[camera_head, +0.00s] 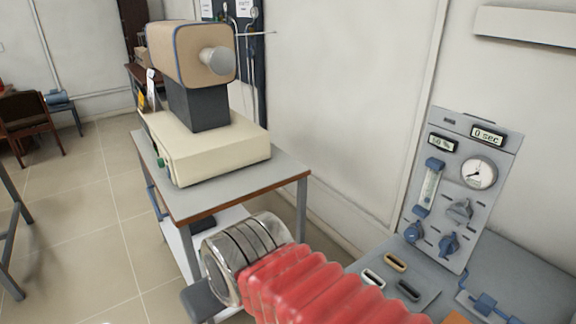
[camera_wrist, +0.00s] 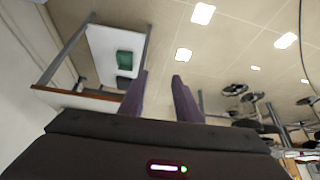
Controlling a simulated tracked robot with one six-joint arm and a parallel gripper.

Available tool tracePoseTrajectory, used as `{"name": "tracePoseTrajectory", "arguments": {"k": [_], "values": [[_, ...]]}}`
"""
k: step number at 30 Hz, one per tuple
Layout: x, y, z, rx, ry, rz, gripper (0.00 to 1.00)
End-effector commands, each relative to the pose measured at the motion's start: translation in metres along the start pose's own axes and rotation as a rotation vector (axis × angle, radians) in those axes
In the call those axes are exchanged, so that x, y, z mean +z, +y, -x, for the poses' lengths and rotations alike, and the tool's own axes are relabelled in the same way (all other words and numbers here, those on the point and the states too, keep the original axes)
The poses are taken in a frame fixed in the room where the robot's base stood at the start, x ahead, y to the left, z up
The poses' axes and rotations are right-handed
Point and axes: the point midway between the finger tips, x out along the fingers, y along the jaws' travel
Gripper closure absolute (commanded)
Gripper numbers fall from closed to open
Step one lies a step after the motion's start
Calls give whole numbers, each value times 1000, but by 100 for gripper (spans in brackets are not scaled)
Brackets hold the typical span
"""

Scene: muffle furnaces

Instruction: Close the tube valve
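Which part is the tube valve, I cannot tell. A grey panel (camera_head: 477,150) at the right carries blue knobs (camera_head: 449,243) and (camera_head: 413,232), a grey knob (camera_head: 460,210), a flow tube with blue ends (camera_head: 430,187) and a dial (camera_head: 478,172). A blue fitting (camera_head: 485,304) lies on the grey surface at the lower right. The tan tube furnace (camera_head: 195,55) with a round grey end stands on a table at the left, apart from my arm. My gripper (camera_wrist: 159,75) shows two separated fingers in the wrist view, with nothing between them.
My red-sleeved arm fills the bottom middle of the head view, beside the furnace table (camera_head: 240,184). Slotted fittings (camera_head: 395,262) sit on the grey surface below the panel. Tubes (camera_head: 248,70) hang behind the furnace. Tiled floor (camera_head: 75,235) is open at the left.

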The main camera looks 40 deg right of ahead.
Motion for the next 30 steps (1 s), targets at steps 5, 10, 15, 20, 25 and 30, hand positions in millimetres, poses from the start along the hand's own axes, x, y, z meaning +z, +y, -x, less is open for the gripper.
{"name": "tracePoseTrajectory", "arguments": {"k": [5, 10, 15, 20, 25, 30], "values": [[-25, 10, -25, 5, 49, -77, 70], [-58, 38, -59, 26, 138, -200, 70], [-86, 80, -91, 70, 236, -331, 70], [-100, 129, -118, 134, 327, -452, 70], [-103, 190, -141, 231, 422, -575, 70], [-91, 254, -157, 348, 515, -689, 70]]}}
